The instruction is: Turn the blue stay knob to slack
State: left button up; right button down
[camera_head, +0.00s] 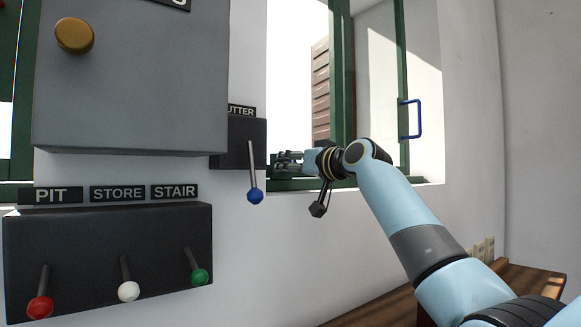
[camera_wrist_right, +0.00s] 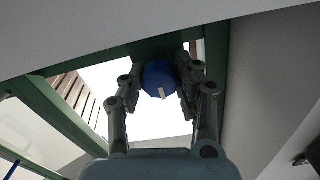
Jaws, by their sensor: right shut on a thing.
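The blue stay knob (camera_wrist_right: 157,75) is round with a pale pointer mark on its face; in the right wrist view the mark points down and slightly right. It sits against the green window frame (camera_wrist_right: 218,60). My right gripper (camera_wrist_right: 161,84) is shut on it, with a finger on each side. In the head view my right gripper (camera_head: 288,161) reaches left to the lower window frame, and the knob cannot be made out there. No slack marking can be read. My left gripper is not in view.
A lever with a blue ball (camera_head: 255,196) hangs just left of my right gripper, under a partly hidden label. A blue handle (camera_head: 418,118) is on the window sash. Red (camera_head: 40,307), white (camera_head: 129,291) and green (camera_head: 199,277) levers are lower left. A wooden table (camera_head: 530,281) stands lower right.

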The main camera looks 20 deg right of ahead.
jog(key=shift+f, duration=0.2)
jog(key=c, duration=0.9)
grip_release()
jog(key=shift+r, duration=0.1)
jog(key=shift+c, duration=0.2)
jog(key=shift+s+d, duration=0.1)
jog(key=v, duration=1.1)
jog(key=shift+s, duration=0.4)
jog(key=shift+d, duration=0.1)
